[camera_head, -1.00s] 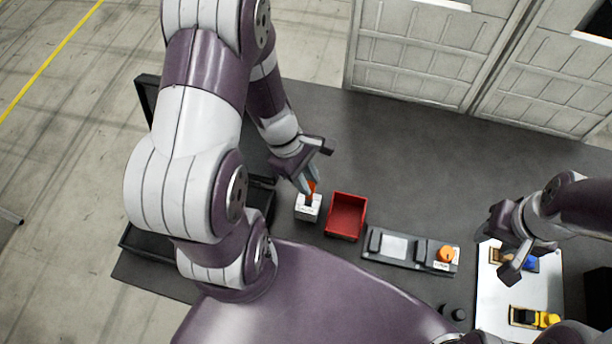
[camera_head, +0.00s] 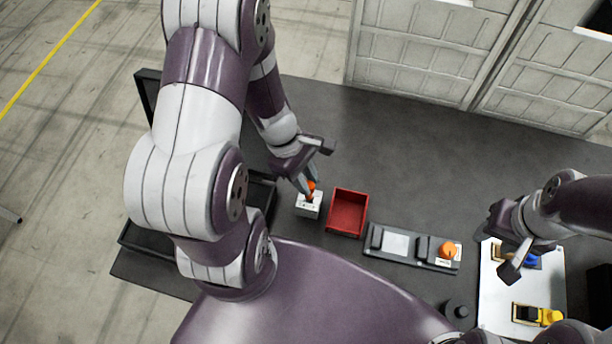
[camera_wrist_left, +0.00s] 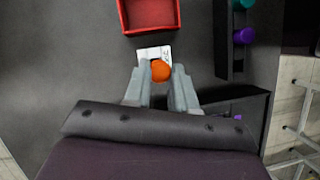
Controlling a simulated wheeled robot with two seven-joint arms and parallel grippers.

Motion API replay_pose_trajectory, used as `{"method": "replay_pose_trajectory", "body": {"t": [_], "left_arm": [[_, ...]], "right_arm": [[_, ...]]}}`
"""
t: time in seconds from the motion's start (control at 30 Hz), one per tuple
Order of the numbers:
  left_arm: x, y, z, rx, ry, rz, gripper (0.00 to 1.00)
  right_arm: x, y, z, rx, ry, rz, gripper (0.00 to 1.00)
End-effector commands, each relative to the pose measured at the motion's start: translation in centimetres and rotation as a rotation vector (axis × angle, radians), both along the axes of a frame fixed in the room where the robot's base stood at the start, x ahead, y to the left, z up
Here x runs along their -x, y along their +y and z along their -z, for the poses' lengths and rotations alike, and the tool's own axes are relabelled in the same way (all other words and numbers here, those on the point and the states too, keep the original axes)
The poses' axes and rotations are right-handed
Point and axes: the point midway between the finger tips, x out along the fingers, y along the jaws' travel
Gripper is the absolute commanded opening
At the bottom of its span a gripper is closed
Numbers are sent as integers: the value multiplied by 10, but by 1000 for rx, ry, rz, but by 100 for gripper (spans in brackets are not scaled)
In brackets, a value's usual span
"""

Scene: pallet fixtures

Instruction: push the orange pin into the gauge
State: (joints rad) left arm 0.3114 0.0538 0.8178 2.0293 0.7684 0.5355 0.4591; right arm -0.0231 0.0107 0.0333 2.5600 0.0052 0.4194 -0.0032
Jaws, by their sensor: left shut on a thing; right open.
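The orange pin (camera_head: 311,187) is held over the gauge, a small white block (camera_head: 308,208) on the dark table. My left gripper (camera_head: 308,188) is shut on the pin. In the left wrist view the pin's round orange head (camera_wrist_left: 161,70) sits between the fingertips, with the white gauge (camera_wrist_left: 153,53) just beyond it. The pin's lower end is at the gauge's top; I cannot tell how deep it sits. My right gripper (camera_head: 503,254) is open and empty, above the white board at the right.
A red bin (camera_head: 347,213) stands just right of the gauge. A grey fixture (camera_head: 412,248) with an orange knob (camera_head: 447,249) lies further right. The white board (camera_head: 492,300) carries several small coloured parts. A black tray (camera_head: 262,193) is left of the gauge. The table behind is clear.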

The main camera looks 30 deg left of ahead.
Motion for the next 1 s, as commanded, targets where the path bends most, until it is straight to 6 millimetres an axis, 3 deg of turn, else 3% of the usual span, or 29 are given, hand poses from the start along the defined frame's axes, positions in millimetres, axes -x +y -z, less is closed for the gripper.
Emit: {"method": "replay_pose_trajectory", "body": {"t": [1.0], "left_arm": [[-2,-1,12,0,0,0,0]], "right_arm": [[0,0,9,0,0,0,43]]}}
